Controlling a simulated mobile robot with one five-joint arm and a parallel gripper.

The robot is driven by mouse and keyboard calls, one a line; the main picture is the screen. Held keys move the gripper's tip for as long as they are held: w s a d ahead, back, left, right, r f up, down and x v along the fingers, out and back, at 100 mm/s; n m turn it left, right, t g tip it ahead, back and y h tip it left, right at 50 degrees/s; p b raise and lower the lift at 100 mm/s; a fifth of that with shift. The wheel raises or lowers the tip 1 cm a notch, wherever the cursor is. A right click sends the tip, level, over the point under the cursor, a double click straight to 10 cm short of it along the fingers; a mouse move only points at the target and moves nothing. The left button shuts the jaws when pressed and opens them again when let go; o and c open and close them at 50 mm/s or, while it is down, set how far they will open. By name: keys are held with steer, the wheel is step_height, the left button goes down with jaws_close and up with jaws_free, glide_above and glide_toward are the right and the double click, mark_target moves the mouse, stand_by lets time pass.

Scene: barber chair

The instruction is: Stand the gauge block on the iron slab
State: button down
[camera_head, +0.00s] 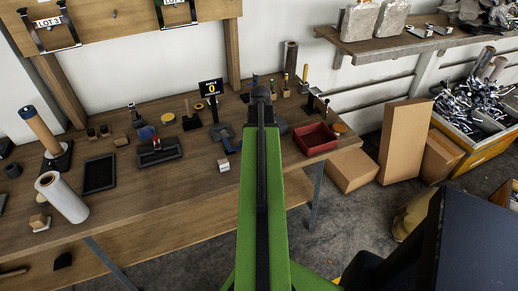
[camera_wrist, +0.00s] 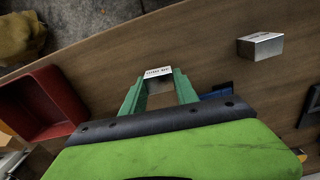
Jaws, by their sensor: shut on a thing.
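My gripper (camera_wrist: 158,82) has green fingers and is shut on a small block (camera_wrist: 158,73) with a white, lettered face, seemingly the gauge block. The block sits at the fingertips, over the wooden bench; I cannot tell its height above it. In the head view my green arm hides the gripper and the held block. A small silver block with a pale top (camera_wrist: 260,45) stands apart on the bench, to the right in the wrist view; it also shows in the head view (camera_head: 223,165). I cannot tell for certain which thing is the iron slab.
A red tray (camera_head: 315,139) is right of my arm, also in the wrist view (camera_wrist: 38,103). A blue tool (camera_head: 222,132) and a dark-based fixture (camera_head: 158,152) are left of my arm. A black rimmed tray (camera_head: 99,174) and a white roll (camera_head: 62,197) stand farther left. Bare wood surrounds the silver block.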

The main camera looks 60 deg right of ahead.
step_height(320, 180, up, 3)
steer(key=shift+f+p, duration=0.15)
steer(key=shift+p, duration=0.55)
steer(key=s+r+p, duration=0.5)
steer(key=s, duration=0.6)
steer(key=shift+s+d+r+p, duration=0.35)
steer(key=shift+d, duration=0.1)
steer(key=shift+w, duration=0.1)
